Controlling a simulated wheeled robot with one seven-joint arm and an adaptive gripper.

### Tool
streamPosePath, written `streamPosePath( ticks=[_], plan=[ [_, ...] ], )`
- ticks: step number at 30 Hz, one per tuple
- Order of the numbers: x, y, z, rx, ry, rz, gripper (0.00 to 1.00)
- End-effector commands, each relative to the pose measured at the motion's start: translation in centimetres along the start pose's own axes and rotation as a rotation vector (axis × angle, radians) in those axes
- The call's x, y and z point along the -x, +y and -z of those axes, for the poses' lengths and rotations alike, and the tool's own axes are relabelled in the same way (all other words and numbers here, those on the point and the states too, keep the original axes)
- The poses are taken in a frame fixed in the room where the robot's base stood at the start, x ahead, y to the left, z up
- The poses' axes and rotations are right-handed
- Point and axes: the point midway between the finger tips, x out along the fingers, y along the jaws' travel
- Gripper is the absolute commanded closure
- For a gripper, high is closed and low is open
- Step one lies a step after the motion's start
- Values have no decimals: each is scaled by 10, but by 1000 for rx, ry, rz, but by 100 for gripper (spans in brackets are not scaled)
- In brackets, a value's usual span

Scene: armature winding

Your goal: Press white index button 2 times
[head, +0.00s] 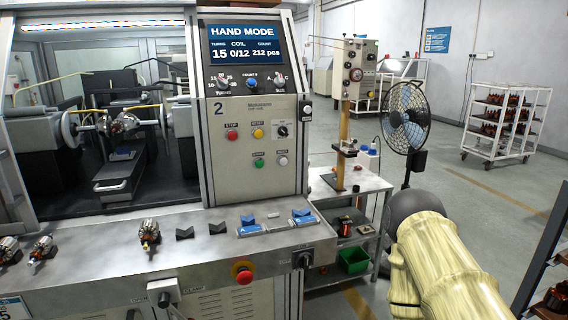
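The white index button (282,161) is a small round button at the lower right of the machine's grey control panel (230,178). It sits right of a green button (258,162) and below a small dark selector knob (282,131). Nothing covers it and nothing touches it. The display (244,44) reads HAND MODE, turns 15, coil 0/12, count 212 pcs. Part of my arm, in a cream sleeve with a dark rounded joint, shows at the lower right, well away from the panel. My gripper is not in view.
A red button (231,134) and a yellow button (257,133) are above the green one. Armatures (149,234) and blue V-blocks (248,225) stand on the front ledge (200,250), with a red emergency stop (243,275) below. A side table and a fan (406,116) stand right of the machine.

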Motion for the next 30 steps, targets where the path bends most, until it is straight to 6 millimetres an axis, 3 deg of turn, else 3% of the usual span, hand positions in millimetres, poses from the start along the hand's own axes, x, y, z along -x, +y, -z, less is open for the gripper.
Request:
streamPosePath(
  ticks=[30],
  plan=[
    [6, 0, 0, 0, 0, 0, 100]
  ],
)
